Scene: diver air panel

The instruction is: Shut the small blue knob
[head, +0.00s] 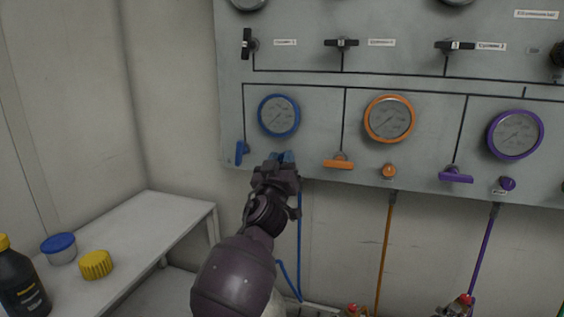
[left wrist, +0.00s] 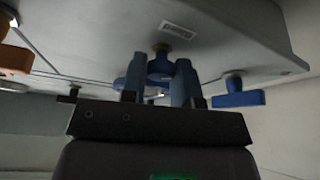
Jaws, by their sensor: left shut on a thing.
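The small blue knob shows in the left wrist view (left wrist: 160,64), on a short stem on the grey panel, between the two fingers of my left gripper (left wrist: 160,78). The gripper is shut on the knob. The knob's turn position cannot be made out. My right gripper is not in view.
A blue lever handle (head: 240,152) is left of my gripper, and an orange lever handle (head: 339,162) and orange knob (head: 389,171) are right. A blue hose (head: 300,235) hangs below. A white shelf (head: 165,225) with a bottle (head: 20,283) and caps stands at left.

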